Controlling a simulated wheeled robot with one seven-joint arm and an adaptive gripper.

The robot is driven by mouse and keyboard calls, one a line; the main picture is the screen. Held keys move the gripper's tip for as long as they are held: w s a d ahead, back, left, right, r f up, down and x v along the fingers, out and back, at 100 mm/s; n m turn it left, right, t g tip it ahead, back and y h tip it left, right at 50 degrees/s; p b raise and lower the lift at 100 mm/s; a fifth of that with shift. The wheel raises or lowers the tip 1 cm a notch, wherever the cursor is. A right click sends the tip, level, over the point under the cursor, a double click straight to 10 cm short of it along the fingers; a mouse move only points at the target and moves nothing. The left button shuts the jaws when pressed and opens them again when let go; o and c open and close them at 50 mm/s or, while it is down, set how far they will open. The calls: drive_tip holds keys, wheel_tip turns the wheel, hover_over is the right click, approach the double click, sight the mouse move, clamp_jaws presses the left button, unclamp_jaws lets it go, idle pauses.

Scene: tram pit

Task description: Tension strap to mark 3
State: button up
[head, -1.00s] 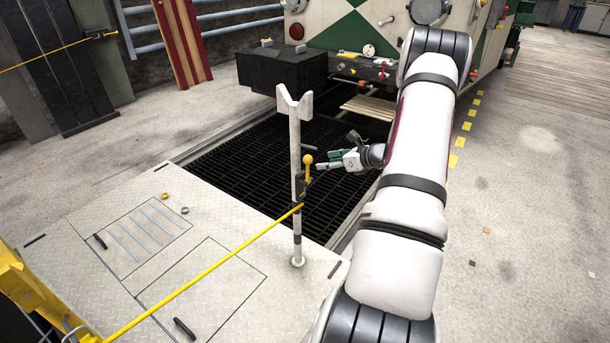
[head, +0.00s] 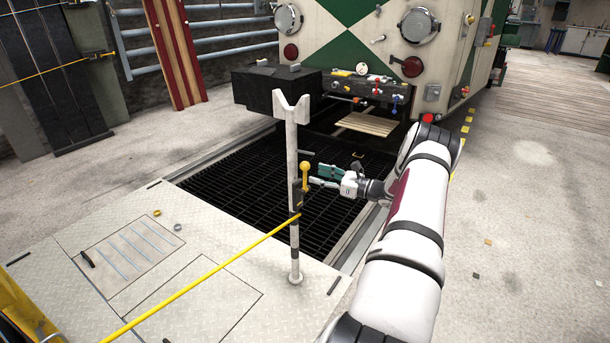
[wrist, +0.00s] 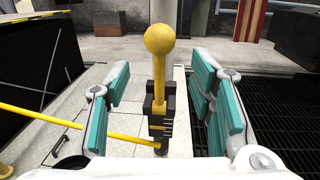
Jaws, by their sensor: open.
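A yellow strap (head: 205,275) runs from a white post (head: 292,150) down to the lower left; it also shows in the wrist view (wrist: 40,115). On the post is a dark ratchet block (head: 296,196) with a yellow ball-topped lever (head: 305,172). In the wrist view the lever (wrist: 159,45) stands upright, with a dark scale (wrist: 160,125) with yellow marks below it; I cannot read which mark the strap is at. My gripper (head: 320,176) is open, its teal-padded fingers just right of the lever. In the wrist view, the lever appears between the fingers (wrist: 158,105), without visible contact.
A dark grating (head: 240,190) covers the pit behind the post. A metal plate floor (head: 185,300) lies in front. The tram front (head: 350,45) with valves and a black block (head: 275,90) stands behind. Open concrete floor is at right.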

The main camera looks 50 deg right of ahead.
sight(305, 171)
drive_tip(key=shift+w+a+b, duration=0.15)
drive_tip(key=shift+w+b, duration=0.05)
drive_tip(key=shift+w, duration=0.8)
drive_tip(key=shift+w+a+b, duration=0.2)
drive_tip(key=shift+w, duration=0.8)
drive_tip(key=shift+w+a+b, duration=0.15)
drive_tip(key=shift+w+b, duration=0.05)
drive_tip(key=shift+w, duration=0.8)
clamp_jaws()
